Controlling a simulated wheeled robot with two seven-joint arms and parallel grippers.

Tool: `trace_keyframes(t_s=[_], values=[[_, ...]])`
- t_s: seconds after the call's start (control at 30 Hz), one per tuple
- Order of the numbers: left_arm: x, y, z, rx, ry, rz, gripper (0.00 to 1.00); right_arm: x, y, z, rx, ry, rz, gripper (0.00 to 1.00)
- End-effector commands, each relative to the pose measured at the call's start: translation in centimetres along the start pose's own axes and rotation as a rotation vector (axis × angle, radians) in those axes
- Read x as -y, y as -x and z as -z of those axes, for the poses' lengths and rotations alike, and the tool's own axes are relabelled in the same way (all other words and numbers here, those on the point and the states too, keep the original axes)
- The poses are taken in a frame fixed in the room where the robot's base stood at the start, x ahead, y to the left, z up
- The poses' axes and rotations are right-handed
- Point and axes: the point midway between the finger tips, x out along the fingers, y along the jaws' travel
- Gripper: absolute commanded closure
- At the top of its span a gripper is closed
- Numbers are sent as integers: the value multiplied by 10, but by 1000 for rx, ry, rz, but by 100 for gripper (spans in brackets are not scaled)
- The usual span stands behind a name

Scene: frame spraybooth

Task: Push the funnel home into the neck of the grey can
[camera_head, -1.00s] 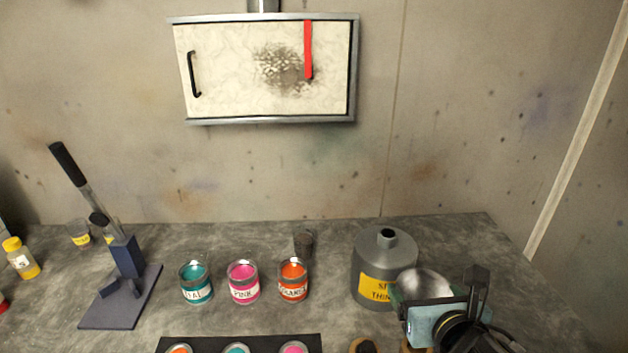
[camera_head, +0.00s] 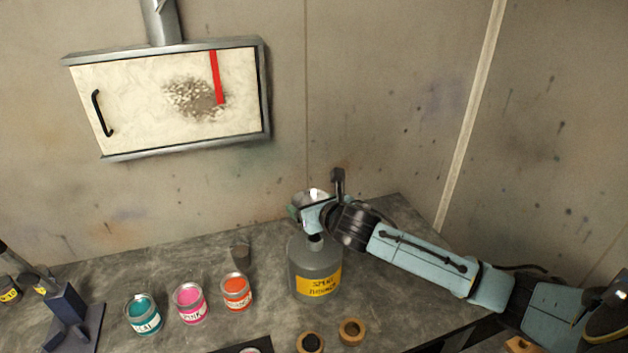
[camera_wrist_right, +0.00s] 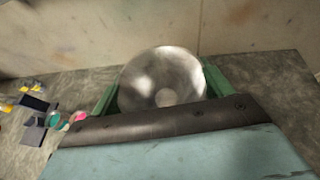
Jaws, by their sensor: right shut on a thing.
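The grey can (camera_head: 302,256) with a yellow label stands upright on the bench in the head view. Its short neck (camera_head: 316,241) shows at the top. My right gripper (camera_head: 308,211) is above the neck, shut on the shiny metal funnel (camera_head: 313,194). In the right wrist view the funnel's round bowl (camera_wrist_right: 162,78) sits between the green fingers. The funnel's spout is hidden by the gripper, and the funnel appears to be above the neck, apart from it. My left gripper is out of view.
Open teal (camera_head: 143,314), pink (camera_head: 189,303) and orange (camera_head: 236,292) paint cans stand left of the grey can. A dark cup (camera_head: 241,254) is behind them. Two tape rolls (camera_head: 351,331) lie in front. A framed panel (camera_head: 165,100) hangs on the wall.

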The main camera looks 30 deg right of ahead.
Motion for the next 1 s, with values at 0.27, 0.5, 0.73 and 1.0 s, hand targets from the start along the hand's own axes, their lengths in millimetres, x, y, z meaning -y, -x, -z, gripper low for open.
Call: trace_keyframes(t_s=[0.27, 0.5, 0.73, 1.0], values=[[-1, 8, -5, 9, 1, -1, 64, 13, -6, -11, 3, -12, 8, 44], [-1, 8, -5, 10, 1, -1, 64, 13, -5, -10, 3, -10, 8, 44], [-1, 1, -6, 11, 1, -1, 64, 12, -9, 3, 1, -12, 8, 44], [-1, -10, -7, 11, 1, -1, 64, 12, -18, 24, 1, -11, 9, 44]])
